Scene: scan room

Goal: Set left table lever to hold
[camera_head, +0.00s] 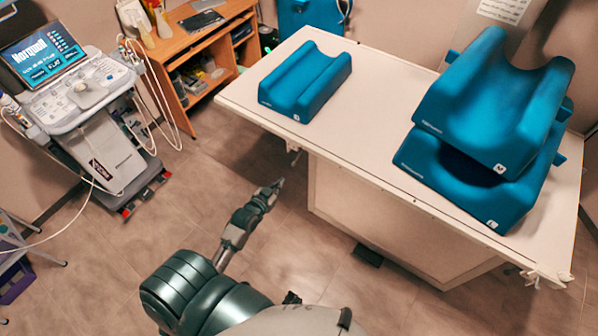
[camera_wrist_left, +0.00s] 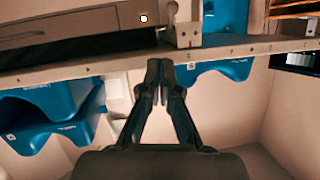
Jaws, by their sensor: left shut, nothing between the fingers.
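The table (camera_head: 385,135) is white-topped, with a pale base. A small lever fitting (camera_head: 293,155) shows under its near edge at the left; its setting is too small to read. A similar fitting (camera_head: 545,277) is at the table's right corner. My left gripper (camera_head: 279,183) is shut and empty, just below and left of the left fitting, apart from it in the head view. In the left wrist view the shut fingertips (camera_wrist_left: 159,64) are near the table edge (camera_wrist_left: 250,48), close to a small pale block (camera_wrist_left: 187,35) on it.
Blue cushions stand on the table: one (camera_head: 306,82) at the left, two stacked (camera_head: 490,100) at the right. An ultrasound cart (camera_head: 100,120) stands at the left. A wooden desk (camera_head: 200,45) is behind. Floor (camera_head: 330,260) in front of the table is largely clear.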

